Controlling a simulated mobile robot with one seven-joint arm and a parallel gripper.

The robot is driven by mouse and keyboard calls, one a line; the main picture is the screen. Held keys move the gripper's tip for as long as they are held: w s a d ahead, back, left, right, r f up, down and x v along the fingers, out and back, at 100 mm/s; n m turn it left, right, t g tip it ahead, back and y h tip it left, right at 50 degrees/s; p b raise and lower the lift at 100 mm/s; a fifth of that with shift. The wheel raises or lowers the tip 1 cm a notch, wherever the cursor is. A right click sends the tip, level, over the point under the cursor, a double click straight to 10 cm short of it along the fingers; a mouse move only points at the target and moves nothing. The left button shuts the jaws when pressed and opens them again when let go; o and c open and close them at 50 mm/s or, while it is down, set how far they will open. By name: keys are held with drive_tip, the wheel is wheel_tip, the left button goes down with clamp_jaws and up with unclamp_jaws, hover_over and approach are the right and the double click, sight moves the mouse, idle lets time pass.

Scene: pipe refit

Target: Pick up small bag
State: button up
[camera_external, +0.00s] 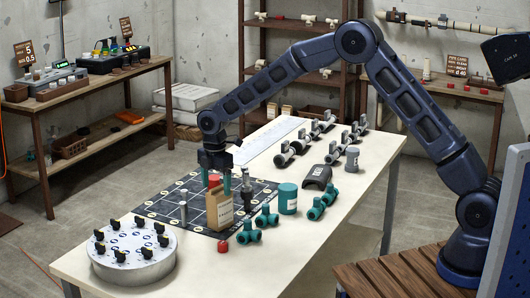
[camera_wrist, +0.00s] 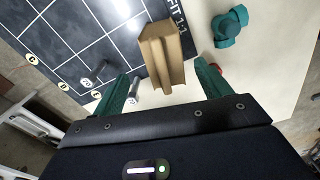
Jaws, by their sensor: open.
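The small bag (camera_external: 220,211) is a brown paper bag standing upright on the near edge of the dark grid mat (camera_external: 160,212). In the wrist view the bag (camera_wrist: 166,48) lies ahead, roughly between my two green fingertips. My gripper (camera_external: 217,183) points down at the top of the bag, with its fingers apart. In the wrist view my gripper (camera_wrist: 163,72) shows a gap on the left side of the bag. I cannot tell how far the fingertips reach down beside it.
A red cap (camera_external: 222,246), teal fittings (camera_external: 266,217) and a teal canister (camera_external: 287,198) stand close by on the table. A grey cylinder (camera_external: 183,214) is left of the bag. A round white base with black knobs (camera_external: 133,262) is at the near left corner.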

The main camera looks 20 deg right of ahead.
sight(219, 203)
drive_tip(key=shift+s+d+f, duration=0.1)
drive_tip(key=shift+d+f, duration=0.1)
drive_tip(key=shift+f, duration=1.65)
drive_tip(key=shift+s+d+f, duration=0.1)
drive_tip(key=shift+d+f, duration=0.1)
drive_tip(key=shift+f, duration=1.6)
drive_tip(key=shift+w, duration=0.1)
clamp_jaws()
drive_tip(key=shift+r, duration=0.1)
